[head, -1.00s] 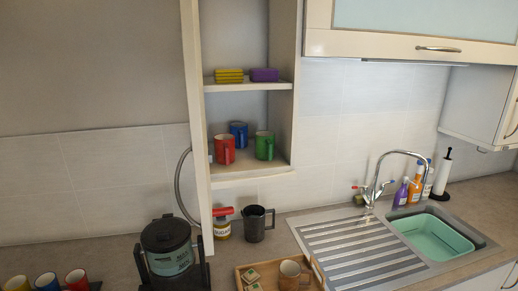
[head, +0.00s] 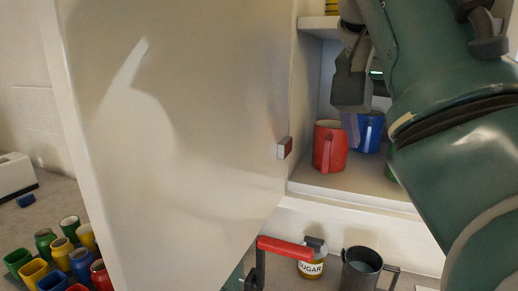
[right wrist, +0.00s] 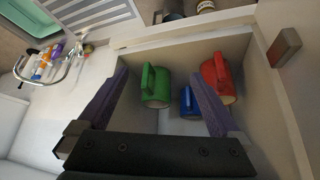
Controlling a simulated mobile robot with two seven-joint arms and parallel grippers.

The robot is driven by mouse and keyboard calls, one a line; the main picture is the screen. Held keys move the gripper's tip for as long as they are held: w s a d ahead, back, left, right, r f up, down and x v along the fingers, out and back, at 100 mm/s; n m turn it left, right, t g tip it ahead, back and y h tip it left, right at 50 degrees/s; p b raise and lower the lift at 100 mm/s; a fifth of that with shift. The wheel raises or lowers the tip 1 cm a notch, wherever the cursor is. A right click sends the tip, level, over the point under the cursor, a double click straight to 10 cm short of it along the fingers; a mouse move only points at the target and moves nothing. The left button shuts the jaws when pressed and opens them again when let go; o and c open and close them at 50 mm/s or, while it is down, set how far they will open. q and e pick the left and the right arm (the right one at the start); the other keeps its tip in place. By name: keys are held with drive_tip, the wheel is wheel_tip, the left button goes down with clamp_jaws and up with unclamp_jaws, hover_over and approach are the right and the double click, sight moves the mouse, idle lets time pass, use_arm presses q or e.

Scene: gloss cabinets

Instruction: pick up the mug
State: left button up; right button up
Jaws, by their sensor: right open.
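A red mug (head: 329,146) and a blue mug (head: 368,132) stand upright on the cabinet shelf in the head view. A green mug (right wrist: 156,88) stands nearer in the right wrist view, beside the blue mug (right wrist: 187,100) and the red mug (right wrist: 217,82). In the head view it is almost all hidden behind my right arm. My right gripper (head: 352,112) is open and empty at the shelf opening. In the right wrist view its fingers (right wrist: 158,76) are spread, with the green and blue mugs showing between them. My left gripper is out of view.
The open cabinet door (head: 170,140) with its small handle (head: 285,148) stands close left of the shelf. Below are a sugar jar (head: 311,266), a dark metal jug (head: 360,270) and a red bar (head: 285,248). Several coloured cups (head: 60,258) stand lower left.

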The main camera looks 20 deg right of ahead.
drive_tip(key=p, duration=0.4)
approach(388, 173)
wheel_tip(388, 173, up, 3)
drive_tip(key=s+d, duration=0.1)
drive_tip(key=d, duration=0.2)
drive_tip(key=p+x, duration=0.1)
drive_tip(key=x, duration=0.1)
drive_tip(key=p+x, duration=0.1)
drive_tip(key=x, duration=0.2)
drive_tip(key=shift+w+d+r, duration=0.1)
drive_tip(key=shift+d+r, duration=0.15)
drive_tip(key=shift+w+d+f, duration=0.2)
drive_tip(key=shift+d+f, duration=0.1)
drive_tip(key=shift+f, duration=0.3)
drive_tip(key=c, duration=1.4)
drive_tip(key=shift+c, duration=0.2)
